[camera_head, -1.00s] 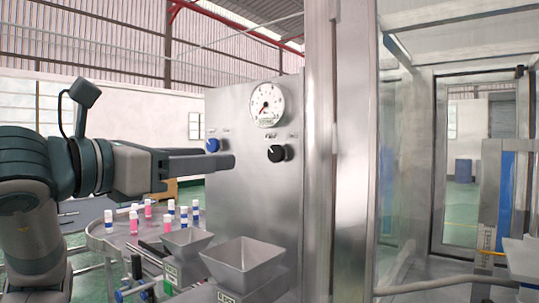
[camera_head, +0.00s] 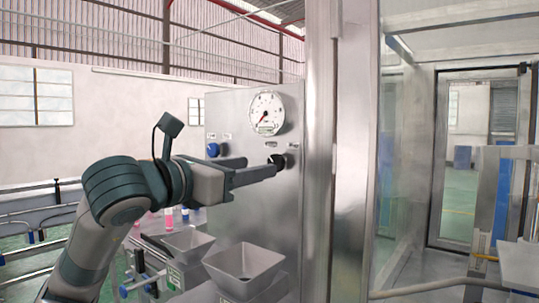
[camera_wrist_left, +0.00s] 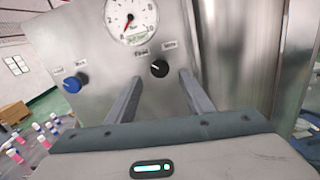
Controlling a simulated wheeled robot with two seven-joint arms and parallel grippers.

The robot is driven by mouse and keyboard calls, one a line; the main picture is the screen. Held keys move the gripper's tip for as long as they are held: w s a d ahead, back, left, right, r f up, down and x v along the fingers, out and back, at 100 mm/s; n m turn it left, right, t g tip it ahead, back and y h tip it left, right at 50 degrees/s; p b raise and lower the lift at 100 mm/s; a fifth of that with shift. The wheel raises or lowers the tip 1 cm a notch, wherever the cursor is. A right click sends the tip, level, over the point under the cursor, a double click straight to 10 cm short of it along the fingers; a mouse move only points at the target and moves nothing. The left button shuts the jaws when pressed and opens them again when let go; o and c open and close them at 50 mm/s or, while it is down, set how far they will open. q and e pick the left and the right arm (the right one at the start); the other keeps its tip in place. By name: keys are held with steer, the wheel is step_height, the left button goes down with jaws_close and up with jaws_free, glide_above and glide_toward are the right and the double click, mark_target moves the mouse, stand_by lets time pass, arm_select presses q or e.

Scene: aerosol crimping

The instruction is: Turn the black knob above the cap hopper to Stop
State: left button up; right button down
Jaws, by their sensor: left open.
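The black knob (camera_head: 285,161) is on the steel panel (camera_head: 235,205), below the gauge. In the head view a finger of my left gripper (camera_head: 263,164) partly covers it. In the left wrist view the black knob (camera_wrist_left: 159,69) shows between the open fingers, slightly beyond their tips, with a pale mark toward its upper left. The labels above it are too small to read surely. My left gripper (camera_wrist_left: 161,78) is open and empty, pointed at the panel. I cannot tell whether a finger touches the knob. My right gripper is not in view.
A blue knob (camera_head: 213,150) is to the left on the panel. A round gauge (camera_head: 267,112) is above. Two steel hoppers (camera_head: 243,268) stand below my arm. A steel post (camera_head: 335,200) rises to the right. Pink and white containers (camera_wrist_left: 15,155) stand at lower left.

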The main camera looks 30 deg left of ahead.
mark_target(278, 163)
arm_select(q)
steer(key=w+p, duration=0.2)
steer(key=w, duration=0.4)
steer(key=shift+w+d, duration=0.25)
steer(key=shift+w, duration=0.05)
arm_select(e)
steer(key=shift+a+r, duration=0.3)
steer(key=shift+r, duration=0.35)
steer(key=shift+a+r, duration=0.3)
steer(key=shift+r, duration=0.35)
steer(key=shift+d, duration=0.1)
arm_select(q)
steer(key=c, duration=1)
steer(key=shift+c, duration=0.3)
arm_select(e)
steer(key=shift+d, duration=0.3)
